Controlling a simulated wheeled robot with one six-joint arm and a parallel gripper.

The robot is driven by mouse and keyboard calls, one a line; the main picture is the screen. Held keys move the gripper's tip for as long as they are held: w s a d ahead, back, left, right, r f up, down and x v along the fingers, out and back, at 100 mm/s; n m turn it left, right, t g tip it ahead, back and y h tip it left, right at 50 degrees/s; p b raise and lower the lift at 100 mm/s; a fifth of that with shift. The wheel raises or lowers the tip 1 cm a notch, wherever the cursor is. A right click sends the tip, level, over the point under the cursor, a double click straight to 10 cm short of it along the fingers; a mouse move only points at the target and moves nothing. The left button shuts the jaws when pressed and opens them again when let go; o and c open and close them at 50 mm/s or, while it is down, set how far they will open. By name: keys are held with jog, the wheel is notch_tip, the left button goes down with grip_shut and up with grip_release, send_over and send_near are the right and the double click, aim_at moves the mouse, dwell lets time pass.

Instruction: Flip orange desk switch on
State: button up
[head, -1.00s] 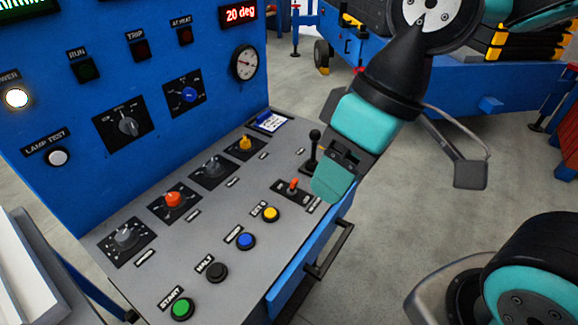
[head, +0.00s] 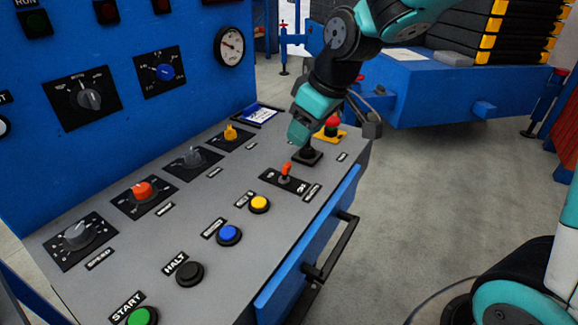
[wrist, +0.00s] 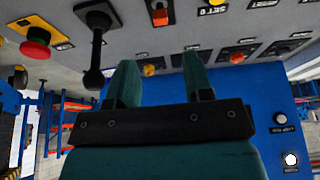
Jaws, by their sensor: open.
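The orange desk switch (head: 286,169) is a small toggle on a black plate on the grey desk panel. Its lever stands up from the plate; I cannot tell whether it is on or off. It also shows at the top of the wrist view (wrist: 160,15), beyond the gap between my fingers. My gripper (head: 297,138) is above the desk, a little behind the switch and apart from it, and covers the top of the black joystick (head: 306,155). In the wrist view my gripper (wrist: 161,68) is open, with nothing between the fingers.
The joystick (wrist: 97,45) and a red mushroom button (head: 332,127) are close to my gripper. A yellow button (head: 259,204), several more buttons and rotary knobs fill the desk. A black handle (head: 328,250) juts from the front. The blue upright panel (head: 195,115) rises behind.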

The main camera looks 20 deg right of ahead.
aim_at(287, 164)
jog(key=b+x, duration=0.1)
jog(key=x, duration=0.9)
jog(key=shift+s, duration=0.1)
jog(key=shift+c, duration=0.5)
grip_shut()
jog(key=p, duration=0.2)
jog(key=r+g+h+p, duration=0.1)
jog(key=p, duration=0.1)
jog(key=shift+w+a, duration=0.2)
jog(key=shift+w, duration=0.15)
jog(key=g+p, duration=0.1)
jog(key=p, duration=0.1)
jog(key=g+h+p, duration=0.1)
jog(key=p, duration=0.1)
jog(key=shift+w+a, duration=0.3)
jog(key=shift+w, duration=0.1)
jog(key=shift+w+a+f+g+h+p, duration=0.15)
jog(key=shift+g+h+p, duration=0.1)
jog(key=shift+p, duration=0.25)
jog(key=shift+w+d+f+g+h+p, duration=0.1)
jog(key=shift+g+h+p, duration=0.15)
jog(key=shift+p, duration=0.25)
jog(key=shift+a+f, duration=0.1)
jog(key=shift+f, duration=0.1)
